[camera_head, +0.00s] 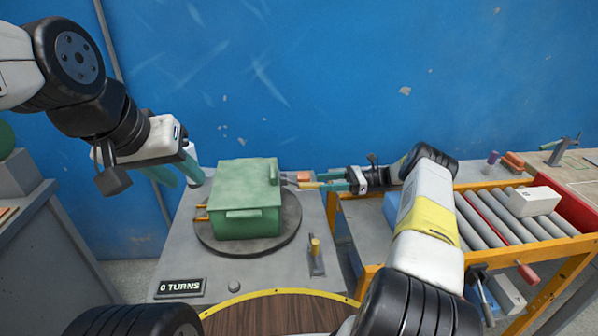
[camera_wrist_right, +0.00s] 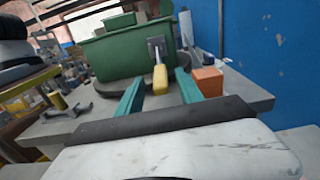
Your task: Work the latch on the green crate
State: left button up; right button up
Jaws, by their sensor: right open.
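The green crate (camera_head: 245,197), lid shut, sits on a round dark turntable (camera_head: 205,238) on a grey table. In the right wrist view the crate (camera_wrist_right: 115,52) has a latch with a grey plate (camera_wrist_right: 156,46) and a yellow handle (camera_wrist_right: 160,76) on the wall facing that camera. My right gripper (camera_head: 322,185) is at the crate's right side, open, its teal fingers on either side of the yellow handle in the wrist view; contact cannot be told. My left gripper (camera_head: 176,173) hangs behind and left of the crate, fingers apart and empty.
An orange block (camera_wrist_right: 207,81) lies by the right finger in the wrist view. A lever with a yellow top (camera_head: 315,247) stands right of the turntable. A "0 TURNS" sign (camera_head: 180,288) and a round button (camera_head: 234,287) are in front. A roller conveyor (camera_head: 500,226) is at right.

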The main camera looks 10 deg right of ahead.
aim_at(302, 185)
jog(key=shift+a+f, duration=0.15)
jog(key=shift+a, duration=3.65)
jog(key=shift+c, duration=0.2)
grip_shut()
